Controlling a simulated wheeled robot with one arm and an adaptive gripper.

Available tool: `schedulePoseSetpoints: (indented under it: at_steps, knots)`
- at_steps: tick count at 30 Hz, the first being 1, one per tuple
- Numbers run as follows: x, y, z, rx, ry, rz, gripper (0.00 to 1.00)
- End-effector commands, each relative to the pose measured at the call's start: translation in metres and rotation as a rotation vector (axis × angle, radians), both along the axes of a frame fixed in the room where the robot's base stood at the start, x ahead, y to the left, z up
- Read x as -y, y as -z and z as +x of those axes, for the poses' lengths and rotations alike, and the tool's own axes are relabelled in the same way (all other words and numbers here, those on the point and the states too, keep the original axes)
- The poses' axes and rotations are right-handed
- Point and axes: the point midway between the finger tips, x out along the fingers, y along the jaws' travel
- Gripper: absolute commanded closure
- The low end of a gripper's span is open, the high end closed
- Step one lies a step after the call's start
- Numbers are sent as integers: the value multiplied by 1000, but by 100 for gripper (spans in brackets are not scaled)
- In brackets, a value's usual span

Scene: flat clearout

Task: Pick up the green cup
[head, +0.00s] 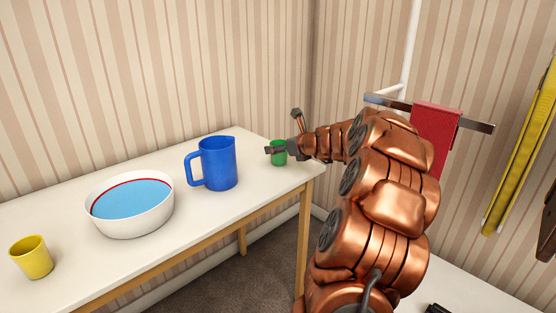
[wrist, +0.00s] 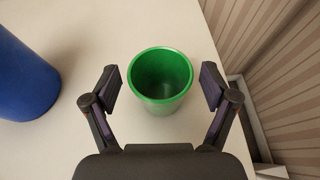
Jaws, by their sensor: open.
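The green cup (head: 279,157) stands upright near the right end of the white table in the head view. In the wrist view the green cup (wrist: 160,78) is empty, with its mouth facing the camera. My gripper (wrist: 161,85) is open, with one finger on the left of the cup and one on the right. Gaps show between both fingers and the cup. In the head view my gripper (head: 283,149) is at the cup and partly covers it.
A blue jug (head: 220,164) stands left of the cup; its side shows in the wrist view (wrist: 22,80). A white bowl (head: 133,221) with blue inside and a yellow cup (head: 31,258) are further left on the table (head: 60,215). The striped wall is close behind the cup.

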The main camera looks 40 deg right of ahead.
Motion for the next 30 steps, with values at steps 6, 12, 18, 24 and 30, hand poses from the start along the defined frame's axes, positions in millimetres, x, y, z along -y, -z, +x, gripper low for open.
schedulePoseSetpoints:
  at_steps: [6, 12, 18, 24, 30]
  knots:
    - [1, 4, 9, 1, 1, 0, 15]
    - [1, 3, 9, 1, 1, 0, 19]
    - [1, 3, 9, 1, 1, 0, 40]
    - [1, 3, 9, 1, 1, -1, 61]
    - [1, 3, 8, 1, 1, -1, 82]
